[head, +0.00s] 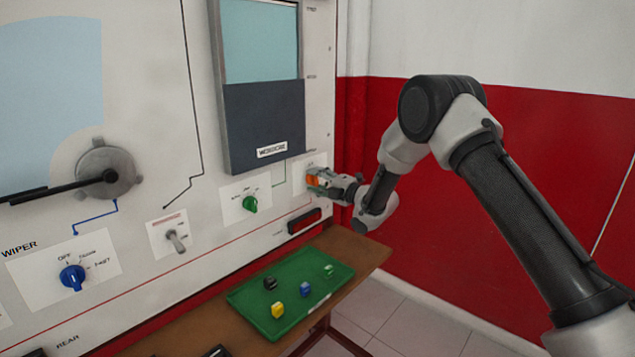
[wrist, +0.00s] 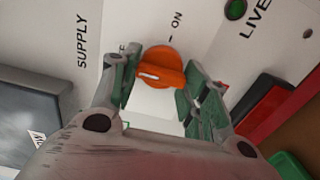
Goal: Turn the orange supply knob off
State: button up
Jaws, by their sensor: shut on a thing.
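The orange supply knob (wrist: 162,66) sits on a white panel plate marked SUPPLY and ON in the wrist view. Its white pointer line points to the left in that view, away from the ON mark at the upper right. My gripper (wrist: 158,84) has its two fingers on either side of the knob and is shut on it. In the head view my gripper (head: 328,182) reaches the panel from the right, and a bit of the orange knob (head: 312,180) shows between the fingers. Part of the plate's lettering is hidden by a finger.
A green knob (head: 250,204), a toggle switch (head: 177,241) and a blue wiper knob (head: 72,277) are on the panel to the left. A red bar (head: 304,220) sits just below. A green tray (head: 245,296) with several small blocks lies on a wooden shelf (head: 362,255).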

jog(key=shift+f, duration=0.15)
jog(key=o, duration=1)
jog(key=v, duration=1.2)
